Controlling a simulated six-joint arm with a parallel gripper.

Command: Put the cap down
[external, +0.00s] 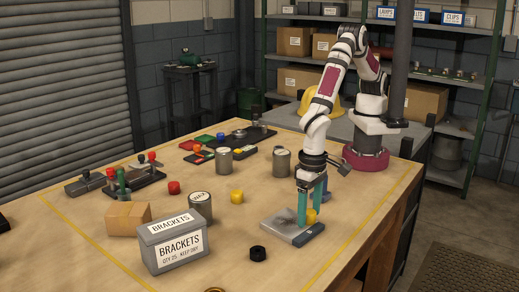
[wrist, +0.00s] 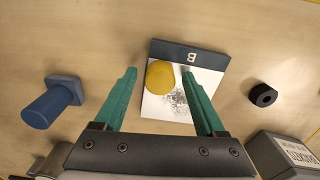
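A yellow round cap (external: 312,216) sits on the dark-edged end of a light metal plate (external: 280,226). In the wrist view the yellow cap (wrist: 160,75) lies between the fingertips, nearer the left one, with a visible gap to the right one. The plate (wrist: 205,82) has a dark strip marked "B" and a grey speckled patch. My gripper (external: 310,203) points down over the plate with its teal fingers spread. In the wrist view my gripper (wrist: 159,72) is open, and the fingers do not appear to press on the cap. The exact fingertip height is hard to tell.
A black ring (external: 258,253) and a grey brackets box (external: 172,242) stand to the left. A blue part (wrist: 50,102) lies on the other side. Grey cans (external: 200,206) and another yellow piece (external: 236,196) stand farther back. Bare table surrounds the plate.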

